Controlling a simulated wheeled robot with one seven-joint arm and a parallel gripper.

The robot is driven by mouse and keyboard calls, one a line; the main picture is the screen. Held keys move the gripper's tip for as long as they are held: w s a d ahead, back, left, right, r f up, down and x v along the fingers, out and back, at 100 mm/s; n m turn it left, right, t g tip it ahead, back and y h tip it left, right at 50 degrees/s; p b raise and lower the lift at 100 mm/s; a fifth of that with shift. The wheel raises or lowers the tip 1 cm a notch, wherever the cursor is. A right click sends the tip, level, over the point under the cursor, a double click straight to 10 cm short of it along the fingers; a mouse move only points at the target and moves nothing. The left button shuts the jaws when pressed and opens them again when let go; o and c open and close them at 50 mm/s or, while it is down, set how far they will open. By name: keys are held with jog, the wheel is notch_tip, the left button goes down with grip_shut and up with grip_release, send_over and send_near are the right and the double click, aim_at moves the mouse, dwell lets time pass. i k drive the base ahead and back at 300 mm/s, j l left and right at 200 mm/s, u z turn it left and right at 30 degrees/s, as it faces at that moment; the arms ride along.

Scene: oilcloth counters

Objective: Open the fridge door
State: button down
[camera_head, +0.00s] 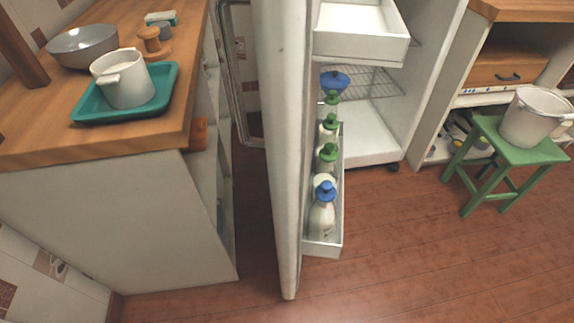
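The fridge door (279,140) stands wide open and is seen nearly edge-on in the middle of the view. A door shelf (334,244) on its inner side holds several bottles with green and blue caps, the nearest a white bottle (321,216) with a blue cap. The fridge body (425,75) is behind and to the right, its interior exposed, with a white drawer (362,48) and a wire rack (365,84). The door's handle side is hidden or not clear. My gripper is not in this view.
A wooden counter (60,130) on the left bears a teal tray (160,92) with a white pot (124,80) and a grey bowl (82,46). A green stool (525,152) with a white pot (534,117) stands at right. The floor (420,250) at front right is clear.

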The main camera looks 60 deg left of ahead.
aim_at(292, 38)
jog(key=k+j+u, duration=0.15)
jog(key=u, duration=0.2)
jog(key=k+j+u, duration=0.3)
jog(key=l+u, duration=0.15)
jog(key=u, duration=0.85)
jog(key=i+l, duration=0.05)
